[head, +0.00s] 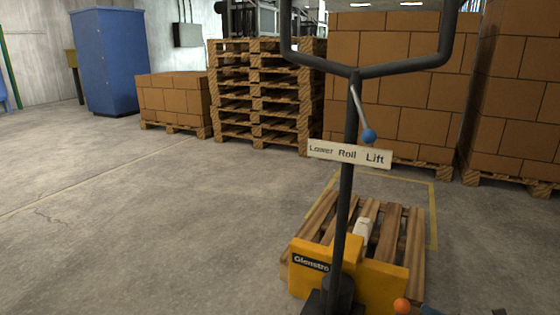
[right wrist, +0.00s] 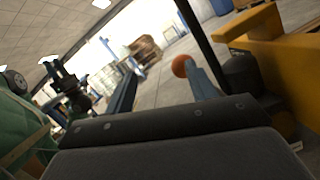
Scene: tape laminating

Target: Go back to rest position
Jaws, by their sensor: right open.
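My right gripper (right wrist: 161,73) is open in the right wrist view, its two blue fingers apart with nothing between them. An orange ball (right wrist: 180,65) shows at the tip of the right-hand finger; I cannot tell whether it touches. In the head view the orange ball (head: 402,306) lies low, before the yellow pallet jack (head: 380,287). The jack's yellow body also shows in the right wrist view (right wrist: 285,70). The jack's black handle (head: 350,150) stands upright, with a blue-knobbed lever (head: 369,136) and a "Lower Roll Lift" sign (head: 349,154). My left gripper is not in view.
A wooden pallet (head: 410,235) lies behind the jack body, inside a yellow floor outline (head: 434,215). Stacked pallets (head: 262,95), brown boxes (head: 395,100) and a blue cabinet (head: 103,60) stand farther back. The concrete floor at left is clear.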

